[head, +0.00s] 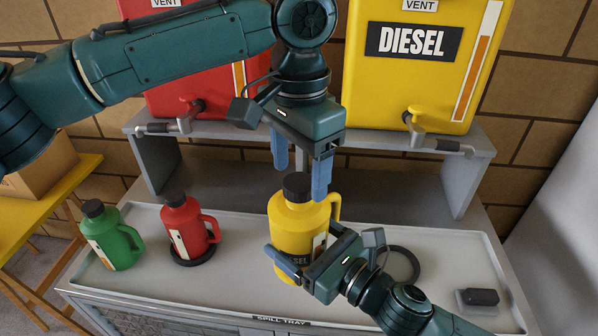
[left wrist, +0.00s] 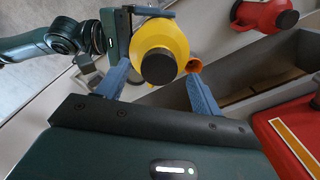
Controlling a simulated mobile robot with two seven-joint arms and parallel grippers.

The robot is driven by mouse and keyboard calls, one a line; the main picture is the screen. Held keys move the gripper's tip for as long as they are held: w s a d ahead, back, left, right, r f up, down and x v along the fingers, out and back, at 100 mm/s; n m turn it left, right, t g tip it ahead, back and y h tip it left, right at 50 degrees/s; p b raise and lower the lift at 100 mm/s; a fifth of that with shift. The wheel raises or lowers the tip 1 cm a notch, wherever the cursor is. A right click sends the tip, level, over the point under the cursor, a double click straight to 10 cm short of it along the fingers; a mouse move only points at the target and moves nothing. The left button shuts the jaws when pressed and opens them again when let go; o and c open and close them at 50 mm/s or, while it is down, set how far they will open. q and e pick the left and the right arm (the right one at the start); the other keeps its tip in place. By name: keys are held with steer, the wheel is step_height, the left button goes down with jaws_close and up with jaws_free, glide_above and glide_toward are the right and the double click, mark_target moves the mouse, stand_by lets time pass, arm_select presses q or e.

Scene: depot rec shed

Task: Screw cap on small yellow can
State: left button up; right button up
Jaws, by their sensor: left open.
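The small yellow can (head: 291,224) stands upright in the middle, its handle to the right. A black cap (head: 296,186) sits on its neck; whether it is tight cannot be told. My left gripper (head: 300,184) points down from above, open, with one blue finger on each side of the cap. The left wrist view shows the cap (left wrist: 158,67) between the spread fingers, with gaps. My right gripper (head: 301,240) is shut around the yellow can's lower body from the right front. Its far finger is partly hidden.
The white spill tray (head: 140,270) also holds a green can (head: 115,240), a red can (head: 185,232) on a black ring, an empty black ring (head: 400,264) and a small dark block (head: 480,297). The yellow diesel tank (head: 410,80) and red tank (head: 168,104) stand on a grey shelf behind.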

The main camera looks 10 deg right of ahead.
steer(key=shift+r, duration=0.2)
arm_select(q)
step_height(320, 180, up, 10)
steer(key=shift+r, duration=0.25)
steer(key=shift+w+f, duration=0.1)
